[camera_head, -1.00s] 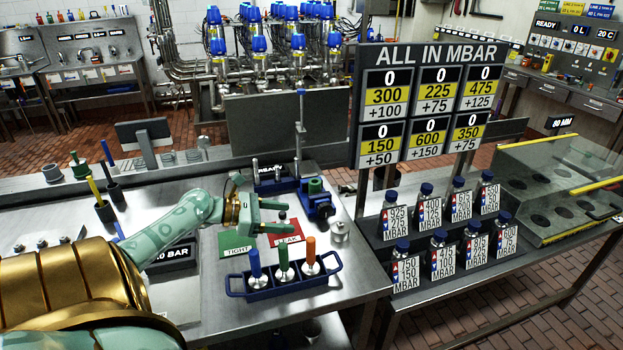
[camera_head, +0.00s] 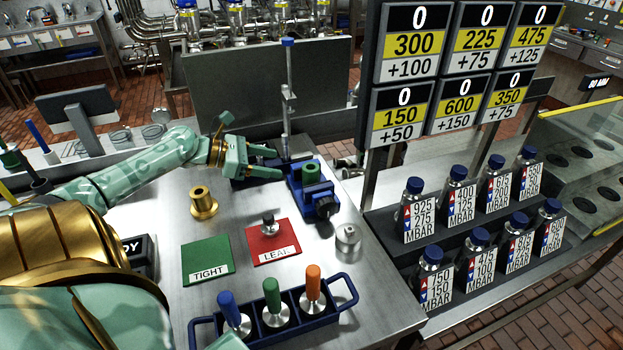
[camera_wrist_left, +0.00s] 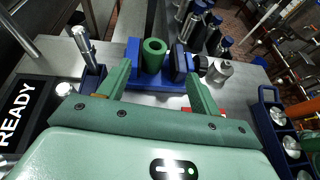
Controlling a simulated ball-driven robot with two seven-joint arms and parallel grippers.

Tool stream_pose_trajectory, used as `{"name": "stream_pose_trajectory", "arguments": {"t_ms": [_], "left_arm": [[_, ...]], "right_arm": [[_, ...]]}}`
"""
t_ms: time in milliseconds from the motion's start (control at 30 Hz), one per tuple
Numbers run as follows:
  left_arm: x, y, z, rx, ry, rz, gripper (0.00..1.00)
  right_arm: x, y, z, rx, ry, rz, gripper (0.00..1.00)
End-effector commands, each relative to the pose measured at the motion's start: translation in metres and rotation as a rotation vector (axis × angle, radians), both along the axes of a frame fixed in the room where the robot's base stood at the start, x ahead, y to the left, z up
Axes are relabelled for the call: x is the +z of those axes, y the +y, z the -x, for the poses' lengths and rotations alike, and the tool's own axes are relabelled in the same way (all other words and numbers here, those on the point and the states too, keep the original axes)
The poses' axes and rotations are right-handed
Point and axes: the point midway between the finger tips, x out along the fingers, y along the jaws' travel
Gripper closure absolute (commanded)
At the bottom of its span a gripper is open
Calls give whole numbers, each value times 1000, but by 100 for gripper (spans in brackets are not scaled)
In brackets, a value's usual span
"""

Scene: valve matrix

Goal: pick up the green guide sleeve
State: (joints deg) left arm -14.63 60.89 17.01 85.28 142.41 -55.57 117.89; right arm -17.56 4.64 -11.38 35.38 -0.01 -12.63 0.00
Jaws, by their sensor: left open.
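The green guide sleeve (camera_head: 311,172) is a short upright hollow cylinder. It sits in a blue vise (camera_head: 322,205) on the steel bench. In the left wrist view the sleeve (camera_wrist_left: 154,48) shows its open top, ahead of the fingers and roughly between their lines. My left gripper (camera_head: 272,162) is open and empty, just left of the sleeve in the head view, fingers pointing toward it. In the left wrist view the gripper (camera_wrist_left: 160,78) has its fingers wide apart, short of the sleeve. My right gripper is not in view.
A blue rack (camera_head: 275,325) with blue, green and orange handled tools stands at the front. A brass flanged piece (camera_head: 203,203), green mat (camera_head: 206,258), red mat (camera_head: 272,243) and steel weight (camera_head: 348,238) are on the bench. An upright post (camera_head: 287,100) stands behind the vise.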

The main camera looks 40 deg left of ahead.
Motion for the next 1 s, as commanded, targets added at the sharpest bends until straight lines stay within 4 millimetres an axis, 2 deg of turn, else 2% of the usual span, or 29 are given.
{"name": "stream_pose_trajectory", "arguments": {"t_ms": [33, 100, 367, 633, 767, 967, 1000], "left_arm": [[-9, -6, -10, -2, -2, -1, 36], [-14, -13, -21, -1, -2, -1, 36], [-20, -25, -41, 1, -2, -1, 36], [-35, -39, -74, 0, -2, 1, 36], [-37, -45, -82, 1, -1, 1, 36], [-36, -45, -82, 1, 0, 0, 36], [-36, -45, -82, 1, 0, 0, 42]], "right_arm": [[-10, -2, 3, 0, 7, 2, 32], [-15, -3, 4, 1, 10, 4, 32], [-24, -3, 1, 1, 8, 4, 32], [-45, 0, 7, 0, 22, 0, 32], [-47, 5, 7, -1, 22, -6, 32], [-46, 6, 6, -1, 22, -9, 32], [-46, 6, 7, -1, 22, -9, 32]]}}
